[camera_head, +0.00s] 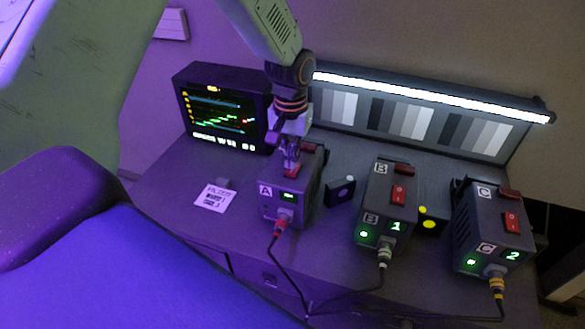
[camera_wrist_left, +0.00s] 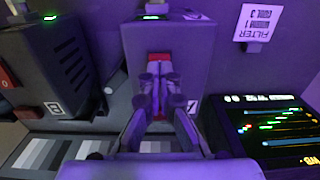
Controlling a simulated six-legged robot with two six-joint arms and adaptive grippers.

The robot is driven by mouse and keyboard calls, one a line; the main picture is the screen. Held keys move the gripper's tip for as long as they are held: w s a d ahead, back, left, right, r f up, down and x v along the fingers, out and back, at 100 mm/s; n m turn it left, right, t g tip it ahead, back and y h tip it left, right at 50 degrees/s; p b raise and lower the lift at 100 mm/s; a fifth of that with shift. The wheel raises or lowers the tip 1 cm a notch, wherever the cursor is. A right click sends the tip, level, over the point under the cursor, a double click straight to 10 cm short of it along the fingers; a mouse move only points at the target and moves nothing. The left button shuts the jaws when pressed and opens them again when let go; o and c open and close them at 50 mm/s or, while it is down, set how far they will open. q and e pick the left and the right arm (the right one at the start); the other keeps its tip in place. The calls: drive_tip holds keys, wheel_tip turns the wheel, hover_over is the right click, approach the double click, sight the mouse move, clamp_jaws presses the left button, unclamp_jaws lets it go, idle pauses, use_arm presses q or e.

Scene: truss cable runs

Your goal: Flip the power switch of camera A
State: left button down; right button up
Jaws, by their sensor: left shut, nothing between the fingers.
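Camera A (camera_head: 268,208) is a dark box marked "A" at the left of a row of three, with a small green lit display on its front. Its red power switch (camera_head: 291,171) is on the top face, partly hidden by my left gripper (camera_head: 291,160). The gripper points down with its fingers shut and empty, right at the switch; I cannot tell whether they touch. In the left wrist view the fingertips (camera_wrist_left: 163,82) are close together just in front of the red switch (camera_wrist_left: 159,57) on camera A's top (camera_wrist_left: 190,50). Which way the switch is tipped is hidden.
Camera B (camera_head: 372,212) and camera C (camera_head: 467,243) stand to the right, with red switches and green displays "1" and "2". A monitor (camera_head: 226,118) stands behind left, a lit grey-scale chart (camera_head: 400,112) behind. A white filter card (camera_head: 211,197) lies left. Cables hang in front.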

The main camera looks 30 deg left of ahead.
sight(291, 171)
use_arm(q)
drive_tip(key=shift+w, duration=0.1)
drive_tip(key=shift+f, duration=0.2)
idle(0.4)
drive_tip(key=shift+f+b, duration=0.45)
drive_tip(key=shift+f, duration=0.4)
idle(0.5)
wheel_tip(291, 171, up, 7)
drive_tip(key=p, duration=0.7)
drive_tip(key=shift+r, duration=0.1)
idle(0.6)
